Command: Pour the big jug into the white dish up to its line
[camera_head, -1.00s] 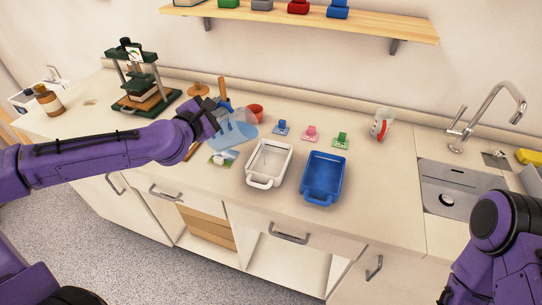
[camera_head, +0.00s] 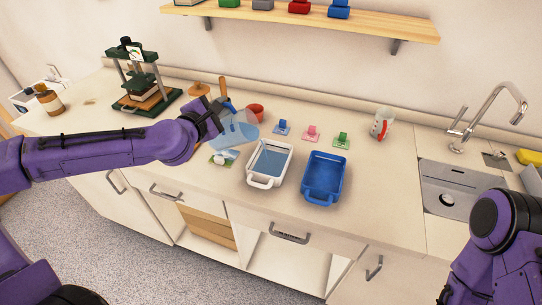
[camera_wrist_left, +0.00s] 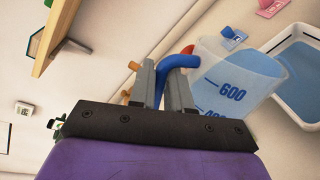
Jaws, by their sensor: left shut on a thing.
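The big jug (camera_head: 237,132) is clear, with a blue handle, blue liquid and marks such as 600 in the left wrist view (camera_wrist_left: 228,72). My left gripper (camera_head: 213,117) is shut on the blue handle (camera_wrist_left: 181,61). The jug is held tilted, its mouth toward the white dish. The white dish (camera_head: 263,179) stands on the counter just right of the jug, with blue liquid covering its floor. Its rim also shows in the left wrist view (camera_wrist_left: 287,101). My right gripper is out of view.
A blue tray (camera_head: 323,185) stands right of the white dish. Small blue, pink and green stands (camera_head: 311,134) sit behind. A red cup (camera_head: 256,111) is behind the jug, a white-and-red mug (camera_head: 382,123) farther right. A dark green press (camera_head: 140,85) stands at left, a sink (camera_head: 455,190) at right.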

